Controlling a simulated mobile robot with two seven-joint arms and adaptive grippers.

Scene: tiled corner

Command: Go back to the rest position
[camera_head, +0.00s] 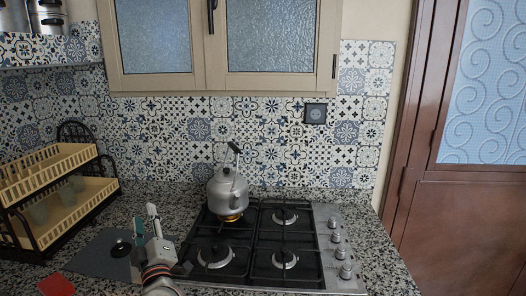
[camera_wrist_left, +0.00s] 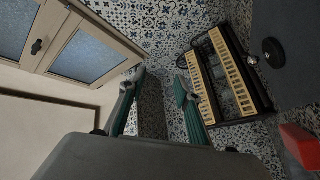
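My left gripper (camera_head: 148,230) is in the lower middle of the head view, in front of the counter and left of the stove. In the left wrist view its two fingers (camera_wrist_left: 160,83) are spread apart with nothing between them, so it is open and empty. My right gripper is in neither view. A grey metal kettle (camera_head: 227,192) stands upright on the back left burner of the stove (camera_head: 310,272), apart from my left gripper. An orange glow shows under the kettle.
A two-tier dish rack (camera_head: 62,207) stands on the left; it also shows in the left wrist view (camera_wrist_left: 228,75). A dark sink panel (camera_head: 98,262) and a red object (camera_head: 57,285) are nearby. Cabinets (camera_head: 222,45) hang above. A brown door (camera_head: 455,210) is right.

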